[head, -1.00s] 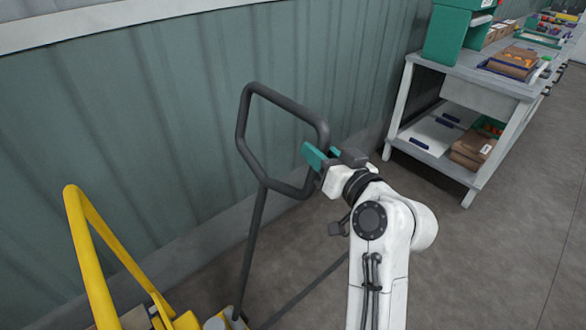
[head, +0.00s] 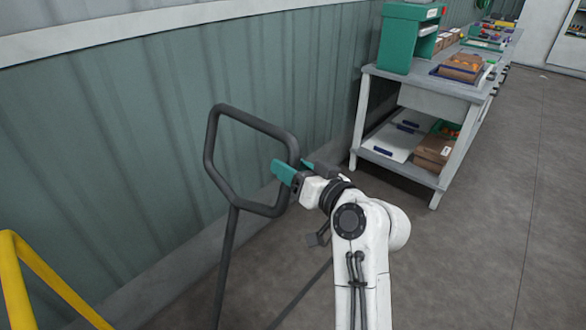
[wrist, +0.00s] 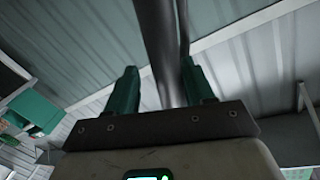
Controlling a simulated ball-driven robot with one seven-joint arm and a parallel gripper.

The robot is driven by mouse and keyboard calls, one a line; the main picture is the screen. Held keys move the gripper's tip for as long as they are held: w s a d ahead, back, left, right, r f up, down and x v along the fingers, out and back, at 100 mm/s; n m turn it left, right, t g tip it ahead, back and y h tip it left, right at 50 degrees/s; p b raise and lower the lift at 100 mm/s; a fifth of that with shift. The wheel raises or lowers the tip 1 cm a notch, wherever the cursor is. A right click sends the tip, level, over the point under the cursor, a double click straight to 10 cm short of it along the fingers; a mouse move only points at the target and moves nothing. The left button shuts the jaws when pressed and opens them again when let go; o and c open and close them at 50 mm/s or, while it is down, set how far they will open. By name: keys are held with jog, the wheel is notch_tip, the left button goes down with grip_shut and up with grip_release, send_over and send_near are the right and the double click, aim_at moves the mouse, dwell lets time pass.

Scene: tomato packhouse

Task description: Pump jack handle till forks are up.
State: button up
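The jack handle (head: 209,145) is a dark grey loop on a long shaft (head: 227,265), leaning in front of the green wall in the head view. My gripper (head: 289,167) is at the right side of the loop, its teal fingers spread to either side of the bar. In the wrist view a dark bar (wrist: 160,45) runs between the two green fingers of my gripper (wrist: 161,80). A gap shows on the bar's left; it lies close to the right finger, and I cannot tell whether they touch. The forks and pump base are out of view.
A yellow tubular frame (head: 12,275) stands at the lower left. The corrugated green wall (head: 100,150) is close behind the handle. A grey workbench (head: 425,97) with boxes stands to the right along the wall. The floor (head: 480,260) at the right is clear.

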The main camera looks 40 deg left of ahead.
jog(key=shift+w, duration=0.1)
jog(key=v, duration=1)
jog(key=shift+s+d+b, duration=0.2)
jog(key=shift+d+b, duration=0.1)
jog(key=shift+d, duration=0.1)
jog(key=s+d+f+m+h+p, duration=0.1)
jog(key=s+d+f+m+h, duration=0.15)
jog(key=d+f, duration=0.55)
jog(key=s+d+f+m+t+h+p, duration=0.15)
jog(key=d+f+h, duration=0.35)
jog(key=d, duration=0.5)
jog(key=s+d+f+m+g+h, duration=0.1)
jog(key=s+d+f+m+h, duration=0.15)
jog(key=d+f, duration=0.6)
jog(key=s+d+f+m+g+h+p, duration=0.1)
jog(key=s+d+f+m+g+h, duration=0.1)
jog(key=s+d, duration=0.8)
jog(key=s+d+f+m+g+h+p, duration=0.1)
jog(key=s+d+h, duration=0.3)
jog(key=s+d, duration=0.6)
jog(key=s+f+m+g, duration=0.1)
jog(key=s, duration=0.1)
jog(key=shift+s+f+h, duration=0.35)
jog(key=shift+s+h, duration=0.05)
jog(key=shift+m, duration=0.25)
